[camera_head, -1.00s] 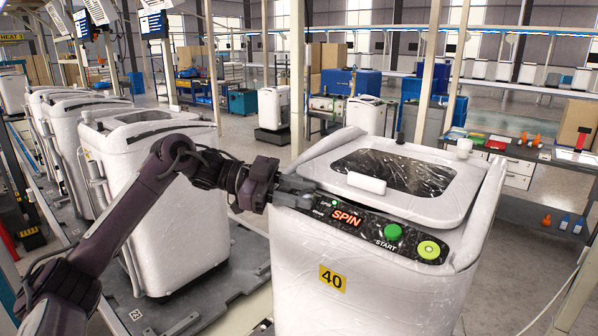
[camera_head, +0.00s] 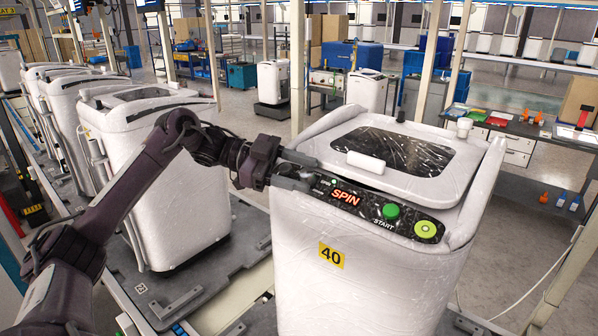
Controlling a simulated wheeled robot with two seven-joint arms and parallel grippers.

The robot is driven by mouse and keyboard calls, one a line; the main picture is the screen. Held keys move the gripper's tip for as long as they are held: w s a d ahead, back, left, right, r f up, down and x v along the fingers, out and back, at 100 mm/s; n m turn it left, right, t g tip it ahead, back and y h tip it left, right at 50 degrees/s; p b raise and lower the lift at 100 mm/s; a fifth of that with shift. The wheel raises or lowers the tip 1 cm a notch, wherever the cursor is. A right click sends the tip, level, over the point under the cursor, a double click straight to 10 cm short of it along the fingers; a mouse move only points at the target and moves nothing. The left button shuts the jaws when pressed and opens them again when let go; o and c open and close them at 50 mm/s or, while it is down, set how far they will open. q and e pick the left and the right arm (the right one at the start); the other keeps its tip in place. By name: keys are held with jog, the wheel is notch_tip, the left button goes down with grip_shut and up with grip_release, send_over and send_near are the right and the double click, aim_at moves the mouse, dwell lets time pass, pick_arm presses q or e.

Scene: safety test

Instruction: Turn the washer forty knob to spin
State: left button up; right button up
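The white washer (camera_head: 370,285) with the yellow label 40 (camera_head: 331,256) stands at the centre right. Its black sloping panel (camera_head: 366,209) has a display lit in red reading SPIN (camera_head: 345,197), a green START button (camera_head: 391,211) and a yellow-green round button (camera_head: 425,229). My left gripper (camera_head: 304,172) is at the panel's left end, its two grey fingers a little apart. The knob is not clearly visible; the fingers cover that end of the panel. I cannot tell whether they are closed on it. My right gripper is not in view.
Another wrapped white washer (camera_head: 165,185) stands to the left, with several more behind it. A workbench (camera_head: 515,148) with small coloured items is at the right. A post (camera_head: 575,275) stands at the lower right. Open floor lies between the washer and the bench.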

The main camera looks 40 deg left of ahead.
pick_arm(q)
jog(key=v, duration=0.7)
jog(key=shift+a, duration=0.35)
jog(key=shift+s, duration=0.15)
